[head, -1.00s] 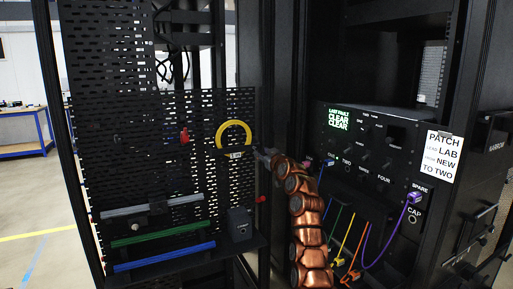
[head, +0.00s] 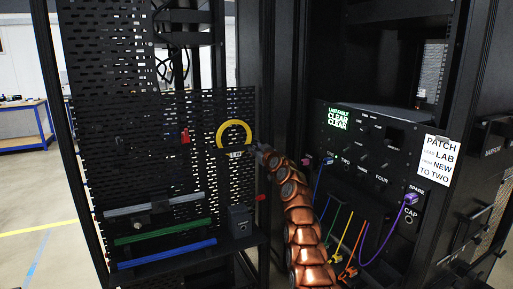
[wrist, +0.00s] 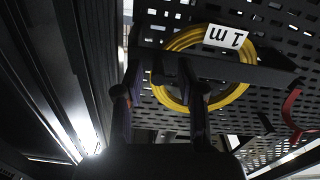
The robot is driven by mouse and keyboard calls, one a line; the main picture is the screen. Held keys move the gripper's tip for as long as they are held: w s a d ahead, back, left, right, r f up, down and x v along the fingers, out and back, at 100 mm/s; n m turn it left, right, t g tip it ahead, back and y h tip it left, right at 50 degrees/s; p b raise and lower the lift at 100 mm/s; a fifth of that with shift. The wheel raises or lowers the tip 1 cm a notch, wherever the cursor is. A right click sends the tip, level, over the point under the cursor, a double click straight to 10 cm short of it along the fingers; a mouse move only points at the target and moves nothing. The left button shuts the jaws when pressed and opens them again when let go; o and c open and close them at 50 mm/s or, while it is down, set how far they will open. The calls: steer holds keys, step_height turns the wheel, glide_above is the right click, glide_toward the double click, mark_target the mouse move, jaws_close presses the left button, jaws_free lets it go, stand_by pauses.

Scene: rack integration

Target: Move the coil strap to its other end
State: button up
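A yellow coil (head: 235,132) hangs on the black perforated panel, and it also shows upside down in the wrist view (wrist: 180,88). A black bar (wrist: 245,69) crosses the coil; it looks like the strap, but I cannot tell for sure. A white label reading "1 m" (wrist: 224,36) sits by the bar. My gripper (wrist: 162,98) is open, its two dark fingers apart, just short of the bar's left part in the wrist view. I cannot tell whether a finger touches it. In the head view my gripper (head: 262,152) is right beside the coil.
Grey, green and blue bars (head: 165,231) lie below on the panel. A red hook (head: 184,136) sits left of the coil. A dark box (head: 239,221) stands on the shelf below. A patch panel with coloured cables (head: 365,160) is at right.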

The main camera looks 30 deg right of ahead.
steer(key=shift+w+d, duration=0.1)
steer(key=shift+w, duration=0.15)
steer(key=shift+c, duration=0.2)
jaws_close()
steer(key=shift+f, duration=0.1)
stand_by(0.5)
